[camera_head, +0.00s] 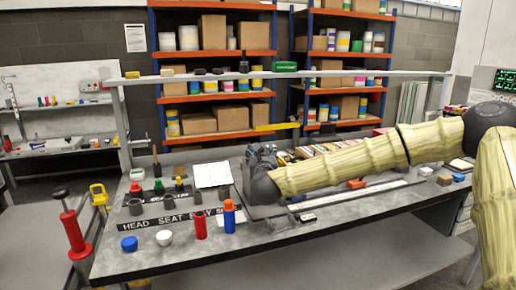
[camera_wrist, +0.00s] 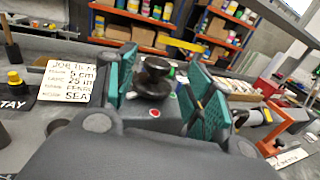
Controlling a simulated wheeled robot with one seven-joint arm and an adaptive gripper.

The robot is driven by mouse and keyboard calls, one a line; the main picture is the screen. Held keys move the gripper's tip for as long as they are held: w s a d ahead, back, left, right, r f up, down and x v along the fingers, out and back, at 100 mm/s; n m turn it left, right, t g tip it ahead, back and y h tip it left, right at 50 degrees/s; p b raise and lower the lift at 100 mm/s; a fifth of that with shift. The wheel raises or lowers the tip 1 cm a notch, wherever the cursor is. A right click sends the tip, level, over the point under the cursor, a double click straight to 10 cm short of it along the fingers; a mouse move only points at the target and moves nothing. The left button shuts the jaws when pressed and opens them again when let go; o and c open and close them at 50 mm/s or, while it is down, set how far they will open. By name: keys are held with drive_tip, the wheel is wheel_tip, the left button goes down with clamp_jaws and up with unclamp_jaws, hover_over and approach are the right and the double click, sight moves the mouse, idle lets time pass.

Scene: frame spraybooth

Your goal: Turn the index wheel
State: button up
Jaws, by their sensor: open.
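In the wrist view, my gripper (camera_wrist: 168,82) is open, with its two teal-padded fingers spread apart. A black round knob (camera_wrist: 153,76), which looks like the index wheel, stands between the fingers, nearer the left one. Whether a finger touches it I cannot tell. It sits on a grey block with a red dot (camera_wrist: 155,113). In the head view, my gripper (camera_head: 262,160) is low over the middle of the bench, at the end of my sleeved arm. The wheel cannot be made out there, with my gripper and arm in the way.
The grey bench (camera_head: 330,232) carries a written card (camera_head: 213,174), a labelled strip (camera_head: 165,221), and red (camera_head: 201,226), blue-orange (camera_head: 229,216), white and blue pieces at the front left. An orange clamp-like part (camera_wrist: 285,130) is right of my gripper. Shelves (camera_head: 215,97) stand behind.

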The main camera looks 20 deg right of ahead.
drive_tip(key=shift+p+x, duration=0.4)
drive_tip(key=shift+x, duration=2.2)
drive_tip(key=shift+a, duration=0.2)
drive_tip(key=c, duration=1)
